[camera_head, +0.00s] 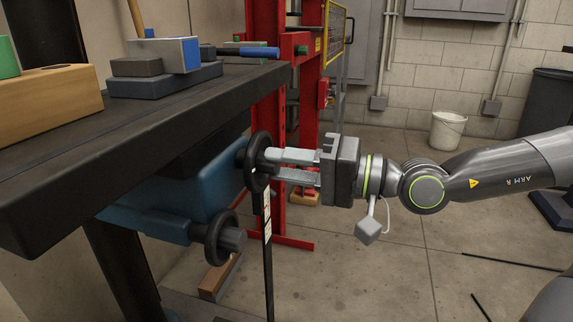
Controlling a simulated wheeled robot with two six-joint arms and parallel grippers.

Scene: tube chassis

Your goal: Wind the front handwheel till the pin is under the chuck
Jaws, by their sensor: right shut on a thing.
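Two dark handwheels sit on the blue housing (190,195) under the bench top. One handwheel (251,180) is at its far right end; the other handwheel (212,241) is lower and nearer, with a grey cylindrical knob (233,239). My right gripper (270,165) reaches in from the right, level, with its two pale fingers at the upper handwheel's face. It is shut on a part of that wheel; the fingers hide what exactly they hold. I cannot make out the pin or the chuck. My left gripper is not in view.
A red frame (270,100) stands behind. A dark upright strip (267,260) hangs below the gripped wheel. Floor at right is mostly open.

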